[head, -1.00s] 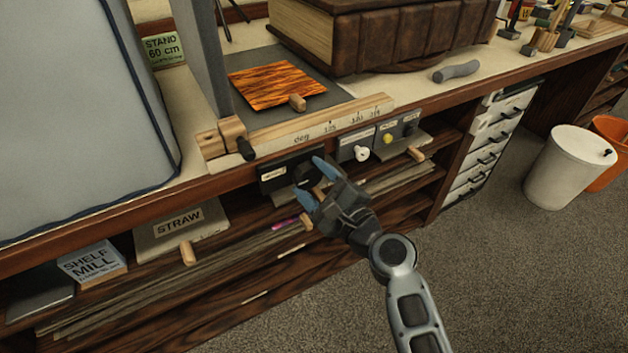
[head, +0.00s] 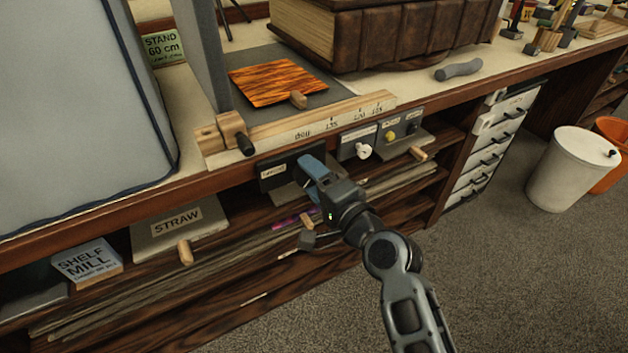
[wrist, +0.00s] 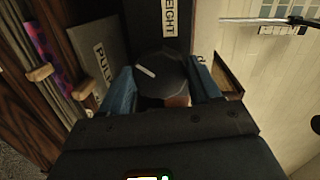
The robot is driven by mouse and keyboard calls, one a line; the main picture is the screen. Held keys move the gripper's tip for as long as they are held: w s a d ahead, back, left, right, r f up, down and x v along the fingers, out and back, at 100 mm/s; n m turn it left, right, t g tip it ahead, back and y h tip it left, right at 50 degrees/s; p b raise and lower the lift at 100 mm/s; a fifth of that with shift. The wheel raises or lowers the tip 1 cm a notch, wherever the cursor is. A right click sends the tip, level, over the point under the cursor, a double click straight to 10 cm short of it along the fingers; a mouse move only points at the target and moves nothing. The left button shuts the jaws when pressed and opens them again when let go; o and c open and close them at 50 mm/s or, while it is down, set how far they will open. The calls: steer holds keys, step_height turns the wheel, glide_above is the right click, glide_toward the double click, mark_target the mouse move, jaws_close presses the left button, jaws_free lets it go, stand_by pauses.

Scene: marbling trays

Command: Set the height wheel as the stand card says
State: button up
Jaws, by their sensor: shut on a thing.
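The stand card (head: 164,49) is a green card at the back left and reads "STAND 60 cm", with a smaller line I cannot read. The height wheel (wrist: 161,75) is a dark faceted knob with a white pointer line, on a dark panel labelled "HEIGHT" in the wrist view. That panel (head: 275,170) sits under the table's front edge in the head view. My gripper (head: 310,165) has its blue fingers on either side of the wheel and is shut on it. In the head view the fingers hide the wheel.
A panel with a white knob (head: 363,151) and one with a yellow knob (head: 390,136) are right of the height panel. Shelves below hold a "STRAW" board (head: 162,245) and a "SHELF MILL" box (head: 88,263). A white bin (head: 566,170) stands on the floor at right.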

steer(key=n, duration=0.2)
steer(key=n+b, duration=0.1)
steer(key=n, duration=0.1)
steer(key=shift+f+h, duration=0.25)
steer(key=shift+h, duration=0.05)
steer(key=n+b, duration=0.1)
steer(key=n, duration=0.3)
steer(key=shift+t+h, duration=0.3)
steer(key=shift+n+b, duration=0.3)
steer(key=shift+n, duration=0.1)
steer(key=o, duration=1.1)
steer(key=shift+r, duration=0.1)
steer(key=shift+c, duration=0.2)
steer(key=v, duration=0.7)
steer(key=shift+s+d+p, duration=0.2)
steer(key=shift+s+p, duration=0.1)
steer(key=shift+s, duration=0.1)
